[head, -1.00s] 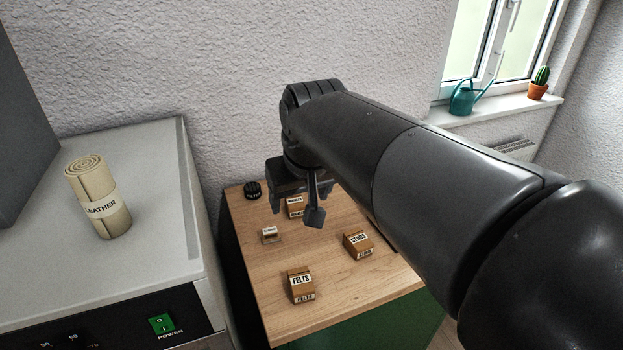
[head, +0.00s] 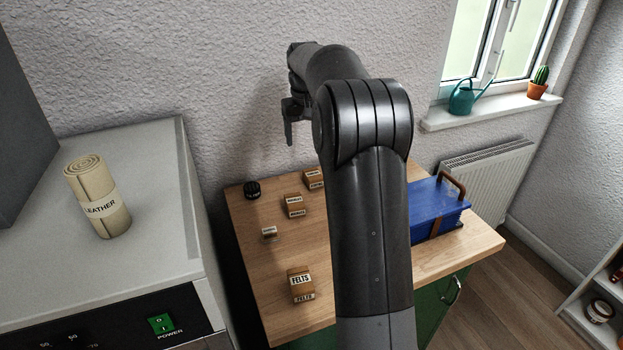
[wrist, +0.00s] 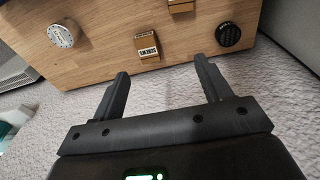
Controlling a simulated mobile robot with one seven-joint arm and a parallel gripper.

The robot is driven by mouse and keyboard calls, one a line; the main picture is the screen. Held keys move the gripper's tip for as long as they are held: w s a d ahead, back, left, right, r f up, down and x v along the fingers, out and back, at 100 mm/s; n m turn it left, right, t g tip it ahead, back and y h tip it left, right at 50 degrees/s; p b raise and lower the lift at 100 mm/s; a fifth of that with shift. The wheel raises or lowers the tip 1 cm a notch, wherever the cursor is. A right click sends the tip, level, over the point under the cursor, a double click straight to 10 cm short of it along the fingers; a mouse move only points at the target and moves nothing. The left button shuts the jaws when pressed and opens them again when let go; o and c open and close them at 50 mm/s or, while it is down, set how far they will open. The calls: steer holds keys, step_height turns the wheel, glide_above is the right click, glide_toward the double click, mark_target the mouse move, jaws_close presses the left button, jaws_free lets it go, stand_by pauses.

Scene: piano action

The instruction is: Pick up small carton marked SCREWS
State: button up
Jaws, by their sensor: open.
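A small brown carton (wrist: 148,44) with a white label that appears to read SCREWS, upside down, stands on the wooden top near its wall edge in the wrist view. By its place, it matches the rearmost carton (head: 314,180) beside my arm in the head view, where its label is too small to read. My gripper (wrist: 165,82) is open and empty, its fingers apart and short of the carton in the wrist view. In the head view my gripper (head: 289,128) is above the back of the table against the wall, partly hidden by my arm.
A black round knob-like thing (head: 252,190) and a white-topped cylinder (wrist: 63,34) flank the carton. A blue box (head: 437,208) is right of my arm. The wall is close behind.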

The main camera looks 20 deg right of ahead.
steer(key=g, duration=0.1)
glide_above(313, 174)
step_height(313, 174, down, 8)
steer(key=f, duration=0.6)
steer(key=shift+d+f, duration=0.1)
steer(key=shift+d, duration=0.3)
steer(key=shift+a+f, duration=0.2)
steer(key=shift+f, duration=1.15)
steer(key=shift+a+f, duration=0.2)
steer(key=shift+f, duration=1.15)
steer(key=shift+c, duration=0.3)
steer(key=c, duration=1)
steer(key=shift+r, duration=0.15)
